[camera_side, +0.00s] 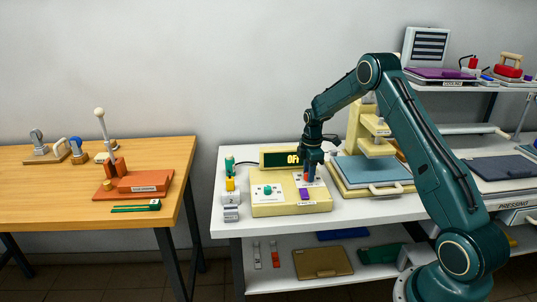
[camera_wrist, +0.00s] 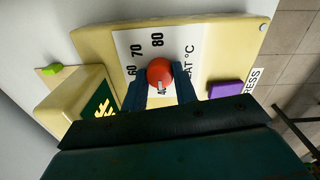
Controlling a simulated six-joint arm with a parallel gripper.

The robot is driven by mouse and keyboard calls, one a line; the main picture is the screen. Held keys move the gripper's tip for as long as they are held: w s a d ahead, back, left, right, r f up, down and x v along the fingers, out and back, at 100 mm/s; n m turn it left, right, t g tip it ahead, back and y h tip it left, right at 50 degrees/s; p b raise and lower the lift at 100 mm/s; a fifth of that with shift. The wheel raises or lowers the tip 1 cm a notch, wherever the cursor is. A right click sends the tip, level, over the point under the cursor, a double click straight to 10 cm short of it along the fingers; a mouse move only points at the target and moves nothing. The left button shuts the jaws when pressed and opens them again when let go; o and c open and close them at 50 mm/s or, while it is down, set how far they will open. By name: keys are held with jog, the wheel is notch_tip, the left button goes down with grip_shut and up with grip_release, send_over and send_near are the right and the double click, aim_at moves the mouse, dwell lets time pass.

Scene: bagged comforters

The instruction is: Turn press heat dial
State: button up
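The heat dial (camera_wrist: 160,74) is a round red knob with a pale pointer mark, on a white scale plate (camera_wrist: 127,48) showing 60, 70 and 80. The pointer faces the gripper side of the wrist view. My gripper (camera_wrist: 161,88) has its two blue fingers on either side of the dial, their inner edges appearing to meet it. In the side view my gripper (camera_side: 308,176) points down at the right part of the cream control box (camera_side: 290,209) and mostly hides the dial.
A purple button (camera_wrist: 226,89) is close to the right finger. A display (camera_side: 281,158) with yellow characters stands behind the box. A teal knob (camera_side: 267,190) is on its left part. The press (camera_side: 371,170) stands to the right. A wooden table (camera_side: 60,200) is at left.

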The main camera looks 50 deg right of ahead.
jog(key=shift+m, duration=0.4)
jog(key=shift+c, duration=0.3)
jog(key=m, duration=0.2)
jog(key=shift+m, duration=0.3)
jog(key=m, duration=0.3)
jog(key=shift+m, duration=0.3)
jog(key=m, duration=0.6)
jog(key=shift+g, duration=0.3)
jog(key=m, duration=0.7)
jog(key=shift+m, duration=0.3)
jog(key=m, duration=0.6)
